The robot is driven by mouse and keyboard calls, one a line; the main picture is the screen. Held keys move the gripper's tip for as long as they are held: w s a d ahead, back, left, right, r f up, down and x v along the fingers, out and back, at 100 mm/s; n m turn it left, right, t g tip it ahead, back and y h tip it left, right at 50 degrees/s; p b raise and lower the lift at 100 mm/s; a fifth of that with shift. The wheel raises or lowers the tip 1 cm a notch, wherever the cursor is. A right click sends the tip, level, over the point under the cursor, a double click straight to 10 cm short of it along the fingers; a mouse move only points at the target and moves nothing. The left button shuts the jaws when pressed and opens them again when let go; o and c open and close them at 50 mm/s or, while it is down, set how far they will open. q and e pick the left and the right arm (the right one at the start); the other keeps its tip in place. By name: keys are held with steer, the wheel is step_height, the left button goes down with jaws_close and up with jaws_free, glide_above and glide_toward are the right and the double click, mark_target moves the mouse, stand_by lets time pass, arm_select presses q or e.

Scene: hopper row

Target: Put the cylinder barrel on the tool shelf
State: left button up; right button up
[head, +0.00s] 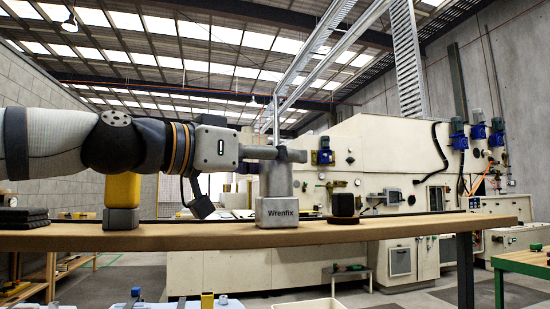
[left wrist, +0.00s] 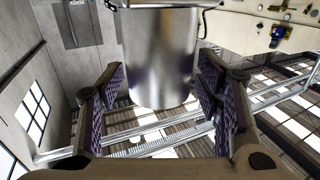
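The cylinder barrel (head: 278,183) looks like the grey metal upright whose wider lower block, lettered Wrenfix, stands on the long wooden top (head: 405,226). My left gripper (head: 295,154) reaches in level from the left, across its upper part. In the left wrist view the smooth barrel (left wrist: 160,58) fills the space between the patterned finger pads (left wrist: 162,85), whose far parts meet both its sides; the gripper looks shut on it. Its lower end runs out of that view. I cannot tell for sure which surface is the tool shelf. My right gripper is not in view.
On the wooden top, a yellow thing with a grey foot (head: 122,200) stands below my left forearm, dark flat pieces (head: 22,217) lie at the left, and a small dark pot (head: 343,205) stands right of the barrel. Farther right the top is clear. Cream machinery (head: 390,150) stands behind.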

arm_select(q)
steer(key=shift+r, duration=0.15)
steer(key=shift+s+a+r, duration=0.1)
steer(key=shift+s+a, duration=0.1)
steer(key=shift+a, duration=0.1)
steer(key=p+v, duration=0.2)
steer(key=v, duration=0.9)
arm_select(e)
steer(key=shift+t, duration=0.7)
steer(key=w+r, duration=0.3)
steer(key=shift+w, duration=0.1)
arm_select(q)
steer(key=shift+s+a, duration=0.1)
